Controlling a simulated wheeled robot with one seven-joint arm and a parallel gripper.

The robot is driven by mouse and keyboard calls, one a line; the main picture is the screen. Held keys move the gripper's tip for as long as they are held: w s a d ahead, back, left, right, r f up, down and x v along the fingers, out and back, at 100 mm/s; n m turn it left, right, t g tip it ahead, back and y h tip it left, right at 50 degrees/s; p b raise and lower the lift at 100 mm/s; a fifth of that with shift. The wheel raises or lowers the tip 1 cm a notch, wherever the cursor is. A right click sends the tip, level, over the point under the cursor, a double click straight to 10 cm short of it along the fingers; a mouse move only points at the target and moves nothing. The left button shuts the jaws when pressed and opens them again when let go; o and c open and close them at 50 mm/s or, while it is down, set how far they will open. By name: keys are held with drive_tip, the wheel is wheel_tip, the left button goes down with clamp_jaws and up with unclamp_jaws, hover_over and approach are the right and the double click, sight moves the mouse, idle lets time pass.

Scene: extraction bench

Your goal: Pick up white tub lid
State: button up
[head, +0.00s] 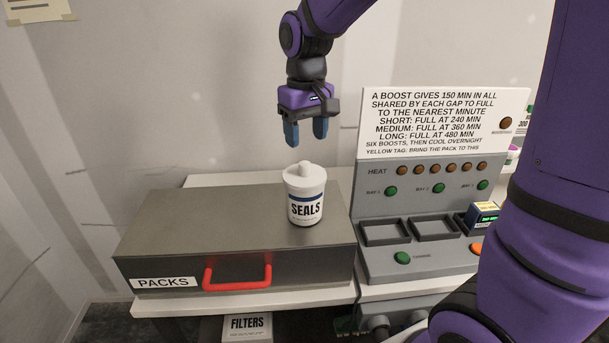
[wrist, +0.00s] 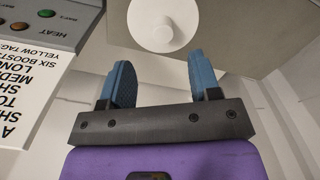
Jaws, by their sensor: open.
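The white tub lid (head: 304,174), with a raised round knob, sits on top of the white tub (head: 306,208) labelled SEALS. The tub stands upright on a grey metal box. In the wrist view the lid (wrist: 164,24) is a pale disc with a knob, near the top edge and partly cut off. My gripper (head: 306,133) is above the lid, pointing down, with a clear gap between its blue fingertips and the knob. The gripper is open and empty. In the wrist view its fingers (wrist: 163,78) are spread apart, and the lid appears beyond them.
The grey box (head: 190,222) has a PACKS label and a red handle (head: 237,278). To the right stands a grey console (head: 376,264) with buttons, shallow bays and a tall white sign (head: 444,122). A FILTERS box (head: 247,328) is below. The box top left of the tub is clear.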

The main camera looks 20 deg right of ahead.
sight(304, 162)
drive_tip(key=shift+s+a+f, duration=0.1)
drive_tip(key=shift+f, duration=1.7)
drive_tip(key=shift+a+f, duration=0.1)
drive_tip(key=shift+f, duration=1.7)
drive_tip(key=c, duration=1)
drive_tip(key=shift+r, duration=0.45)
wheel_tip(304, 162, up, 3)
drive_tip(key=shift+s+f, duration=0.1)
drive_tip(key=s+r, duration=0.1)
drive_tip(key=s, duration=1.4)
drive_tip(key=shift+s+a+r, duration=0.15)
drive_tip(key=shift+s+a, duration=0.25)
drive_tip(key=shift+a, duration=0.05)
